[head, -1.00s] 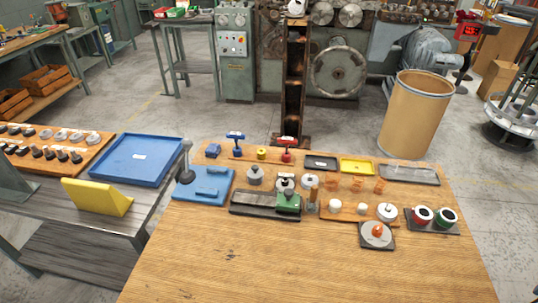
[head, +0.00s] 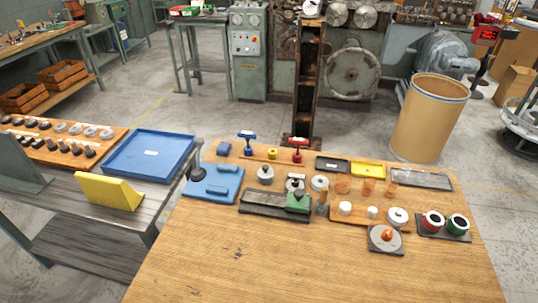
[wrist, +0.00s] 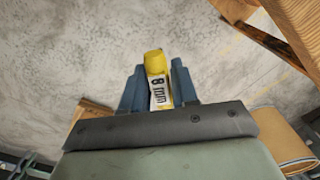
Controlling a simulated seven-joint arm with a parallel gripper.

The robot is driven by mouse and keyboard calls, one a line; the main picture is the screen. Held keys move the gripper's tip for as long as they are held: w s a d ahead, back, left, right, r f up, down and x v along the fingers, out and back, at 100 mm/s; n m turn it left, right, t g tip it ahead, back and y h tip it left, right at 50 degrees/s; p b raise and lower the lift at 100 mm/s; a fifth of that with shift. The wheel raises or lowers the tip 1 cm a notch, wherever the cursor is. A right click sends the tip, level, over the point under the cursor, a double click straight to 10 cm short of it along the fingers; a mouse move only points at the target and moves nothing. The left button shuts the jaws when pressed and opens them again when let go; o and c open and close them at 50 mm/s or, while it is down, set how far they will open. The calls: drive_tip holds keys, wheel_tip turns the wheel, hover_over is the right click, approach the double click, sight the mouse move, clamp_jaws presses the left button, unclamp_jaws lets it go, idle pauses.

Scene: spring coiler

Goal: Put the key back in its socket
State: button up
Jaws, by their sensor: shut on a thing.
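My gripper (wrist: 158,90) shows only in the wrist view. Its two blue fingers are closed on a yellow piece (wrist: 153,60) with a white label reading "8 mm", which looks like the key. The rest of the held piece is hidden. In the head view, a short yellow cylinder (head: 272,153) sits on a narrow wooden strip, between a blue T-handled key (head: 247,141) and a red T-handled key (head: 297,149), both upright. I cannot tell whether the yellow cylinder is the socket. My gripper is outside the head view.
The wooden table (head: 250,260) is clear in front. A blue fixture (head: 212,183) with an upright lever and a green block (head: 297,201) stand before the keys. Black (head: 332,164) and yellow trays (head: 368,170) lie to their right. A large barrel (head: 428,118) stands behind.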

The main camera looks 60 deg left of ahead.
drive_tip(key=shift+r, duration=2.25)
